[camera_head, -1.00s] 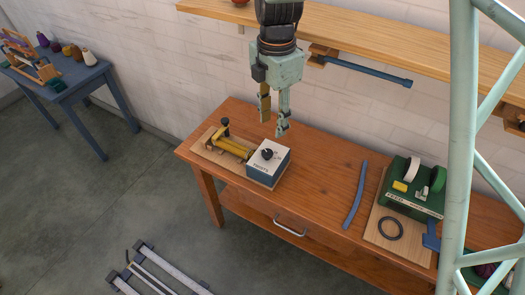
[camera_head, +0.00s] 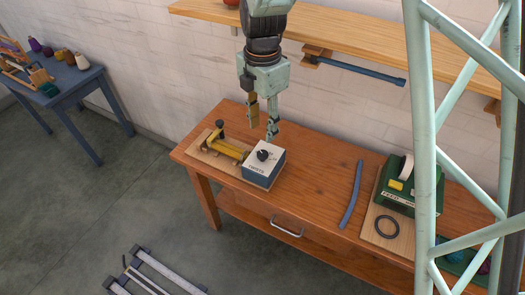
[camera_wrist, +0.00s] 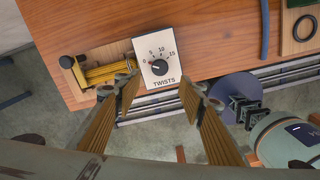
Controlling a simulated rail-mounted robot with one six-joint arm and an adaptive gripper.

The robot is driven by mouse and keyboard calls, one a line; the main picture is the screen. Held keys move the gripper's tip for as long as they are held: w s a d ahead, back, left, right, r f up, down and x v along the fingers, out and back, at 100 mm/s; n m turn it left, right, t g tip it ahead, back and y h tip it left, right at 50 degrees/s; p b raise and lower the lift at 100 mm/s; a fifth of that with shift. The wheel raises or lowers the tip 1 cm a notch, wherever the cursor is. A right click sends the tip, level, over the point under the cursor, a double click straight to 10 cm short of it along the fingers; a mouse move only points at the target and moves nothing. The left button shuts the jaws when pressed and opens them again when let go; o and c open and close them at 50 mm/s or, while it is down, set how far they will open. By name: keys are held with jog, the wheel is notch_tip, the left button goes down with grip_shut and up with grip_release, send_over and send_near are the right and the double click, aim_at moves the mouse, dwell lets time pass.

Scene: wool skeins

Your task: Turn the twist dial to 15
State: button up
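The twist dial is a black knob (camera_wrist: 159,67) on the white top of a small box (camera_head: 264,171) labelled TWISTS. In the wrist view its scale reads 0, 5, 10 and 15, clockwise from the left. The knob's pointer is too small to read surely, but seems turned to the left, near 0. In the head view the knob (camera_head: 263,155) is uncovered, below my gripper (camera_head: 262,126). My gripper is open and empty, pointing down. In the wrist view its two fingers (camera_wrist: 164,92) are wide apart, with the dial showing between and beyond their tips.
A yellow clamp-like device (camera_head: 229,147) on a wooden board stands just left of the box. A blue strip (camera_head: 351,195), a black ring (camera_head: 387,227) and a green machine (camera_head: 397,190) lie to the right on the workbench (camera_head: 310,185). A shelf (camera_head: 350,38) runs above. Bench between box and strip is clear.

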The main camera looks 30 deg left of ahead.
aim_at(263, 154)
notch_tip(263, 154, down, 12)
jog(key=shift+r+b, duration=0.1)
jog(key=shift+b, duration=0.35)
dwell(0.4)
jog(key=c, duration=0.8)
